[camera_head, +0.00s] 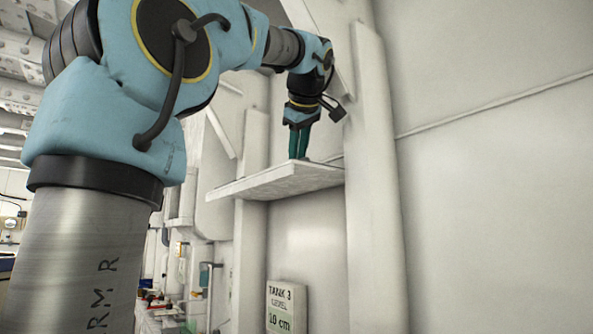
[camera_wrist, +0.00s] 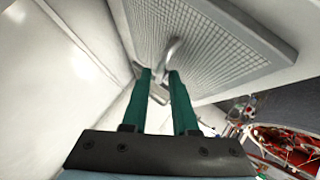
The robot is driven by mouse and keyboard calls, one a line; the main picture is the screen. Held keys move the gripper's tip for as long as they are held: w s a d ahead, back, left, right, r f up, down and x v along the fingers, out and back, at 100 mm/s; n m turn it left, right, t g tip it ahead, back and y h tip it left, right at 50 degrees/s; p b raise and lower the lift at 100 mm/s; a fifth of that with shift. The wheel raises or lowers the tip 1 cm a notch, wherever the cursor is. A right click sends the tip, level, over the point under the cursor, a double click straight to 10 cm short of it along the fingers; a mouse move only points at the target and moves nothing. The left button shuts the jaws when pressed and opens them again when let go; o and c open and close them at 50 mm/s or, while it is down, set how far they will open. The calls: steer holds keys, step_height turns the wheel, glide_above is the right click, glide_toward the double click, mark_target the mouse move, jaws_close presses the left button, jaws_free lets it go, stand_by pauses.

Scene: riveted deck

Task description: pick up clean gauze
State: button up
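My gripper (camera_head: 299,157) points down at a white shelf (camera_head: 275,184) on the wall, its green fingertips at or just above the shelf top. In the wrist view my gripper (camera_wrist: 160,76) shows two green fingers with a gap between them. A small pale piece (camera_wrist: 159,92) shows in and behind that gap; I cannot tell whether it is the gauze or whether the fingers touch it. No gauze can be made out for sure in either view. From the head camera the shelf's top is seen nearly edge-on, so anything lying flat there is hidden.
A grid-textured panel (camera_wrist: 215,50) with a grey rim and a curved grey bar (camera_wrist: 171,55) lies just beyond the fingertips. A white upright post (camera_head: 377,180) stands right of the shelf. A tank sign (camera_head: 286,306) is below. Red items (camera_wrist: 290,145) show at lower right.

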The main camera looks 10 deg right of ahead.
steer(key=shift+w+f, duration=0.4)
steer(key=shift+w, duration=0.1)
jaws_close()
